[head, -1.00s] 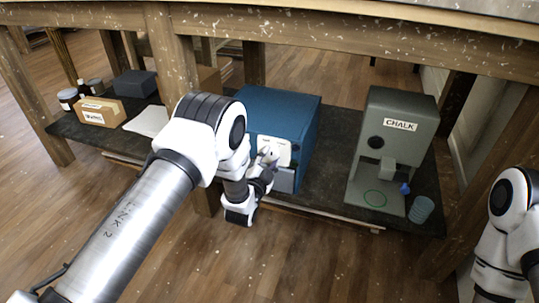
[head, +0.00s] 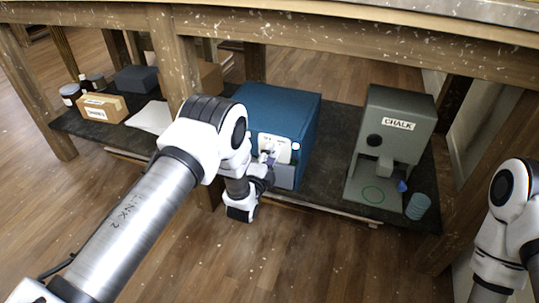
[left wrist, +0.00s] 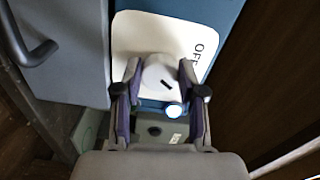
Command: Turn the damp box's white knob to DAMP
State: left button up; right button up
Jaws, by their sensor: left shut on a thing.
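The damp box (head: 285,105) is a blue box on the dark low shelf, with a white panel (head: 282,150) on its front. In the left wrist view the white knob (left wrist: 152,76) sits on that panel (left wrist: 140,28), its short dark mark slanting. The word OFF is printed on the panel to the right of the knob. My left gripper (head: 268,158) is at the box front; in the left wrist view its fingertips (left wrist: 160,70) are shut on the knob, one on each side. No DAMP label is readable. My right gripper is out of view; only my right arm shows.
A grey CHALK machine (head: 405,105) stands on the shelf to the right, with a blue-grey cup (head: 417,206) beside it. A cardboard box (head: 103,108), jars (head: 70,93) and a dark box (head: 135,78) stand at the left. A wooden tabletop beam (head: 330,40) runs above.

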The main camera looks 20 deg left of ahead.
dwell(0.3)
pick_arm(q)
jog(key=o, duration=1.1)
jog(key=shift+o, duration=0.2)
jog(key=shift+s, duration=0.1)
jog(key=s, duration=1.1)
jog(key=shift+s+a, duration=0.2)
jog(key=shift+s, duration=0.2)
